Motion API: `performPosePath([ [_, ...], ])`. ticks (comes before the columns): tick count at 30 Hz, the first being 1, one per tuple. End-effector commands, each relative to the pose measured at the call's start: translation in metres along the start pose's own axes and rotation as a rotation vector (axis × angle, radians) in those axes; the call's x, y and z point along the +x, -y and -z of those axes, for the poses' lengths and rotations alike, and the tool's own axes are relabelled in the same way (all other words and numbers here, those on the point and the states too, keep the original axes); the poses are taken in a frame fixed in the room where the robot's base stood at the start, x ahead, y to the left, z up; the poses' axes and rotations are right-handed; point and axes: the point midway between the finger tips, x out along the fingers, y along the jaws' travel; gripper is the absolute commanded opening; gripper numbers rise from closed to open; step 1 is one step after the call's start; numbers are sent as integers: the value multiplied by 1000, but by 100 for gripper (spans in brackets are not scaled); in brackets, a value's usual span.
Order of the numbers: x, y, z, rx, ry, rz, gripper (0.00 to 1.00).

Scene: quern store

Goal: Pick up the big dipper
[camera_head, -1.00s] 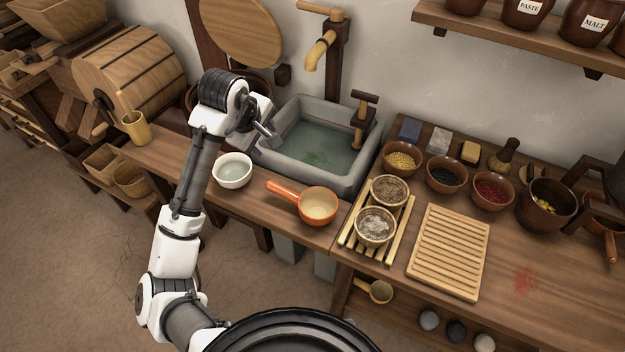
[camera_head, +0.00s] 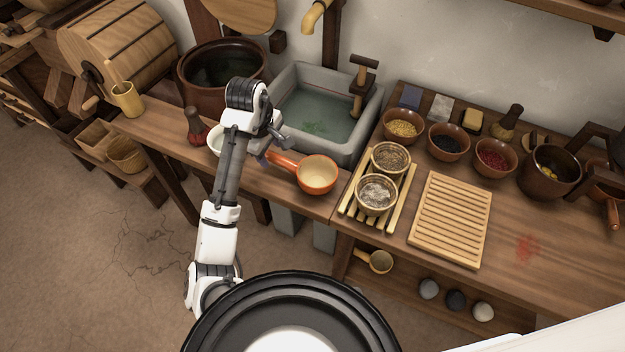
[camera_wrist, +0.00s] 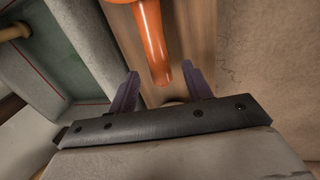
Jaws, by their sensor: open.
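The big dipper (camera_head: 317,174) is an orange pan-like scoop with a cream inside. It rests on the wooden counter in front of the stone sink. Its orange handle points left toward my gripper (camera_head: 266,157). In the wrist view the handle (camera_wrist: 150,38) comes down from the top, and its end lies between the lines of the two purple fingers of my gripper (camera_wrist: 161,88). The fingers are apart with nothing clamped between them. I cannot tell the height of the fingers above the handle.
The stone sink (camera_head: 352,148) rises behind the dipper. A slatted rack (camera_head: 347,211) with two bowls stands to its right. A smaller ladle (camera_head: 379,262) lies on the lower shelf.

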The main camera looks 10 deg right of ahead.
Motion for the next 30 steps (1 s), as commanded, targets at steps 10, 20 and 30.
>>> performPosePath([
  [10, 36, 1, 0, 0, 0, 1, 50],
  [20, 35, 0, 0, 0, 0, 0, 28],
  [30, 35, 0, 0, 0, 0, 0, 0],
])
